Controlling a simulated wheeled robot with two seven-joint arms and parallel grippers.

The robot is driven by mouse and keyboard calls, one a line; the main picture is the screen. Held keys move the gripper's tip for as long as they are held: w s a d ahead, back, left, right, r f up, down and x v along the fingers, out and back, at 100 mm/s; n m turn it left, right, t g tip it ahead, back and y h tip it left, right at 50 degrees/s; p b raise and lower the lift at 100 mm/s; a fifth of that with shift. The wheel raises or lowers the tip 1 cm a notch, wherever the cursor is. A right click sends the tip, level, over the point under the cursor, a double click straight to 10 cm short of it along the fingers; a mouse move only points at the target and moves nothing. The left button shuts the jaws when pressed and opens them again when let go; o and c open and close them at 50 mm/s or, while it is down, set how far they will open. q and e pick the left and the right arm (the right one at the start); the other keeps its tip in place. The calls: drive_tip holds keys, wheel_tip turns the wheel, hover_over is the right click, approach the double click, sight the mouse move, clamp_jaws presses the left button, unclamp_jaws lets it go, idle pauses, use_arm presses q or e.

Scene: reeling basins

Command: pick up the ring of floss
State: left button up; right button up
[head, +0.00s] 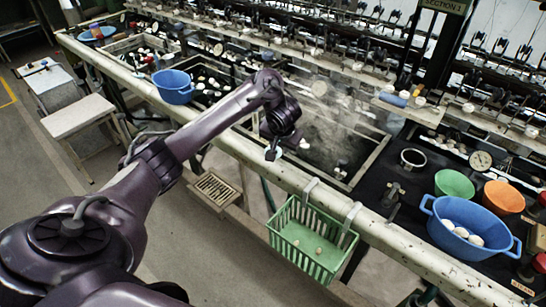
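My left arm reaches in from the left, and my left gripper (273,153) points down over the near edge of the dark, steaming basin (345,118). The gripper is small and dark, and the frame does not show whether its fingers are open or shut. A small white thing (304,144) shows right beside the gripper, partly hidden by it; I cannot tell whether it is the ring of floss. No ring of floss can be made out clearly elsewhere. My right gripper is not in view.
A worn pale rail (400,248) runs along the basins' front. A green basket (318,245) hangs from it with a few small pale pieces inside. At right stand a blue tub (445,238) of white cocoons, a green bowl (454,184) and an orange bowl (503,197). A blue bowl (173,87) stands at left.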

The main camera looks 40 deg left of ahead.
sight(278, 153)
use_arm(q)
drive_tip(key=b+x, duration=0.3)
drive_tip(key=shift+f, duration=0.2)
drive_tip(key=shift+w+a+f, duration=0.2)
drive_tip(key=shift+f, duration=0.1)
drive_tip(key=shift+w+a+f, duration=0.15)
drive_tip(key=shift+w+f, duration=0.05)
drive_tip(key=shift+f, duration=0.15)
drive_tip(key=c, duration=0.5)
